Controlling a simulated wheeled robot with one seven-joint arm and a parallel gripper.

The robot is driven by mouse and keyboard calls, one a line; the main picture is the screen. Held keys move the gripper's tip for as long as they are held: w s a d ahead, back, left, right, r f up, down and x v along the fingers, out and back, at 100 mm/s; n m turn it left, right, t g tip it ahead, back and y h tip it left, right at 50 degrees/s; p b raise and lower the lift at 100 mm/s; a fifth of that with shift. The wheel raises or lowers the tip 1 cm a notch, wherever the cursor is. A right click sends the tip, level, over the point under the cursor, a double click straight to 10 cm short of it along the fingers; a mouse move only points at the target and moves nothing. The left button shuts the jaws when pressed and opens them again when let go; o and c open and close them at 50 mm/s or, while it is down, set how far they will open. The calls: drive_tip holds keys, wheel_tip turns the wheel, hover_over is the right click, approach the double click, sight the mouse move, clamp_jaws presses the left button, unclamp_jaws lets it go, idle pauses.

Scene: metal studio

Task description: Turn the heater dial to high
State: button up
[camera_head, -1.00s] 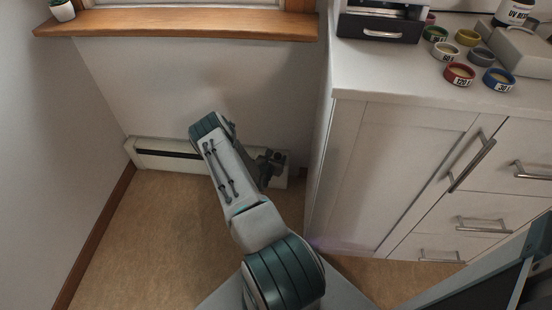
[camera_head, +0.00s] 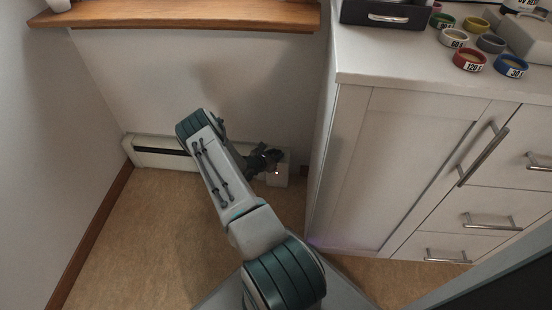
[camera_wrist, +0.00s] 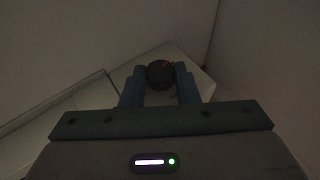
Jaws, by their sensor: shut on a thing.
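The heater (camera_head: 158,154) is a long, low white baseboard unit along the back wall in the head view. In the wrist view its end panel (camera_wrist: 196,68) carries a round dark dial (camera_wrist: 159,74) with a small reddish mark near its top right. My gripper (camera_head: 274,166) is at the heater's right end in the head view. In the wrist view my gripper's two blue fingers (camera_wrist: 160,84) stand on either side of the dial, shut on it. In the head view the dial is too small and dark to tell apart from the gripper.
A white cabinet (camera_head: 380,170) with metal handles stands close to the right of the heater. Several coloured rings and a dark box (camera_head: 384,14) sit on its top. A wooden windowsill (camera_head: 180,16) is above. Tan floor (camera_head: 130,230) lies clear at the left.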

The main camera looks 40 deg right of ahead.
drive_tip(key=m+g+b, duration=0.2)
drive_tip(key=w+m+g+b, duration=0.1)
drive_tip(key=m+g+b, duration=0.1)
drive_tip(key=shift+f+g+b, duration=0.2)
drive_tip(key=shift+g+b, duration=0.1)
drive_tip(key=shift+g, duration=0.1)
drive_tip(key=shift+w+d+r+m+g+y+b, duration=0.15)
drive_tip(key=shift+m+g+y, duration=0.3)
drive_tip(key=shift+m+g, duration=0.3)
drive_tip(key=shift+w+a+m+g+y+b, duration=0.1)
drive_tip(key=shift+m+g+y, duration=0.3)
drive_tip(key=shift+m+g, duration=0.4)
drive_tip(key=shift+w+d+r+m+g+y+b, duration=0.15)
drive_tip(key=shift+m+g+y, duration=0.3)
drive_tip(key=shift+m+g, duration=0.6)
drive_tip(key=o, duration=1)
drive_tip(key=shift+f, duration=0.1)
drive_tip(key=shift+c, duration=0.2)
drive_tip(key=p+v, duration=0.1)
drive_tip(key=v, duration=1.3)
drive_tip(key=shift+d+p, duration=0.2)
drive_tip(key=shift+p, duration=0.2)
